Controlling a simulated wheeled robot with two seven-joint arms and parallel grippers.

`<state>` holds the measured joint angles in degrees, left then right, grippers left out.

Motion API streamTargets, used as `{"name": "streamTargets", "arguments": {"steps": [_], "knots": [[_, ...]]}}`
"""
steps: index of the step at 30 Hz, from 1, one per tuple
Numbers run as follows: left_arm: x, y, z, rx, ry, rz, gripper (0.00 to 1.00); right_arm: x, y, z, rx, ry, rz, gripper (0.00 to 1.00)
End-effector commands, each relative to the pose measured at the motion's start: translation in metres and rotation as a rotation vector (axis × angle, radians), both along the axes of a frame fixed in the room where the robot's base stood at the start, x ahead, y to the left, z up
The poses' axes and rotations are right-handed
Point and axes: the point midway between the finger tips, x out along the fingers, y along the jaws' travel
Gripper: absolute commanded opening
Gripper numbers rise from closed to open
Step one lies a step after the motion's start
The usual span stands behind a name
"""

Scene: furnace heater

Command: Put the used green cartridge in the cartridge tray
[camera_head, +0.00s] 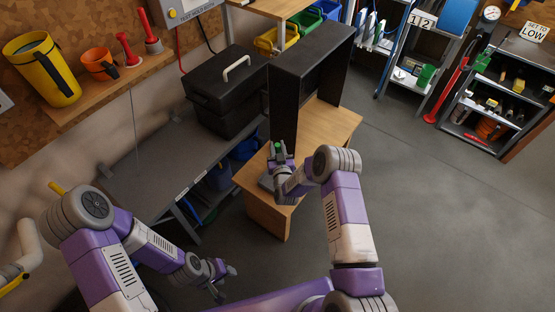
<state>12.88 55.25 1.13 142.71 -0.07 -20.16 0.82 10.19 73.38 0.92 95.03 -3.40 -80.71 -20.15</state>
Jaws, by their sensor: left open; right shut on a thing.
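My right gripper (280,157) is over the near-left corner of the wooden table (330,124). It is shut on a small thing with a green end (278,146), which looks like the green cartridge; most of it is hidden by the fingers. A flat grey piece (267,183) shows just below this gripper; I cannot tell whether it is a tray. My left gripper (226,275) is open and empty, low over the floor at the bottom of the view. I cannot make out the cartridge tray for certain.
A tall black open-sided housing (313,55) stands on the wooden table close beyond my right gripper. A black toolbox (228,92) sits on the grey workbench (150,165) to the left. Shelves (505,95) stand at the far right. The grey floor (440,215) at right is clear.

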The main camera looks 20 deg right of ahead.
Motion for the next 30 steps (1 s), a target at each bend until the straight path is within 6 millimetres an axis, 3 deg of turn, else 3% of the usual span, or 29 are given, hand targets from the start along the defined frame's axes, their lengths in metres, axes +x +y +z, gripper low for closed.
{"name": "streamTargets", "arguments": {"steps": [5,12,23,24,28,30], "knots": [[0.000,0.000,-0.006,0.000,0.000,0.000,0.43,0.001,0.000,-0.011,0.000,-0.007,-0.001,0.00],[0.000,0.000,-0.018,0.000,0.000,0.000,0.43,0.001,0.000,-0.041,0.000,-0.005,-0.001,0.00],[0.000,0.000,-0.016,0.000,0.000,0.000,0.43,0.001,0.000,-0.043,0.000,-0.006,-0.001,0.00],[0.000,0.000,-0.016,0.000,0.000,0.000,0.43,0.000,0.000,-0.044,0.001,-0.001,-0.001,0.35],[0.000,0.000,-0.016,0.000,0.000,0.000,0.43,0.000,0.000,-0.044,0.001,-0.001,0.000,0.55],[0.000,0.000,-0.016,0.000,0.000,0.000,0.43,0.000,0.000,-0.044,0.001,-0.001,0.000,0.56]]}}
